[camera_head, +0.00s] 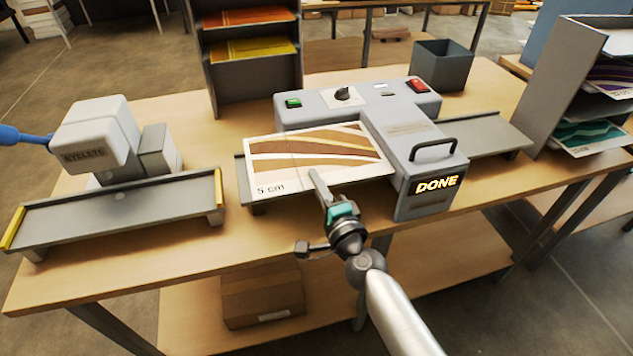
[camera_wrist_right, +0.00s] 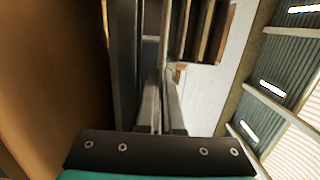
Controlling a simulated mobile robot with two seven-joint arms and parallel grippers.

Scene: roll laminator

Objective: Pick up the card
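The card (camera_head: 322,152) is a cream sheet with brown wavy bands and the print "5 cm". It is at the left side of the grey laminator (camera_head: 400,130), over its left tray (camera_head: 258,208). My right gripper (camera_head: 318,182) is at the card's front edge, one finger showing over the top face. The right wrist view shows its two fingers (camera_wrist_right: 161,105) close together, apparently closed on the card's edge; the contact itself is hard to see. The laminator's display (camera_head: 436,184) reads "DONE". My left gripper is out of view.
An eyelet press (camera_head: 95,135) with a blue handle and a long tray stands on the left of the table. A dark shelf (camera_head: 250,75) and an open bin (camera_head: 442,65) stand behind. A rack of sheets (camera_head: 585,95) is at right.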

